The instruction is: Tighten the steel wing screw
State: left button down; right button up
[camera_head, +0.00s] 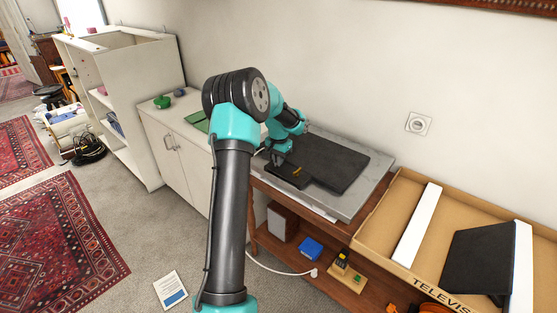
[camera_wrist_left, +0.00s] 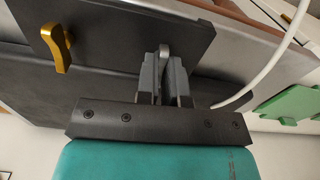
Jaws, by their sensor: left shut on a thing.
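The steel wing screw (camera_wrist_left: 165,50) shows in the left wrist view as a grey, rounded tab between my left gripper's fingers. My left gripper (camera_wrist_left: 165,75) is shut on it, and the fingers hide its lower part. The screw is at a dark flat plate (camera_wrist_left: 120,30). A brass-coloured wing screw (camera_wrist_left: 58,48) stands on the same plate, to the left and apart from the fingers. In the head view my left gripper (camera_head: 278,158) is over the dark plate (camera_head: 290,178), beside the brass screw (camera_head: 297,171). The steel screw cannot be made out there.
A black panel (camera_head: 335,165) lies on a grey slab (camera_head: 355,202) on the wooden bench. An open cardboard box (camera_head: 385,225) with white foam and a black panel stands at the right. A white cable (camera_wrist_left: 270,65) runs near the gripper. A green piece (camera_wrist_left: 290,105) lies to the right.

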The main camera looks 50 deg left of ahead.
pick_arm(q)
jog(key=shift+m, duration=0.6)
jog(key=c, duration=1.2)
grip_release()
jog(key=shift+c, duration=0.2)
jog(key=shift+r, duration=0.1)
notch_tip(320, 180, up, 17)
jog(key=shift+r, duration=0.15)
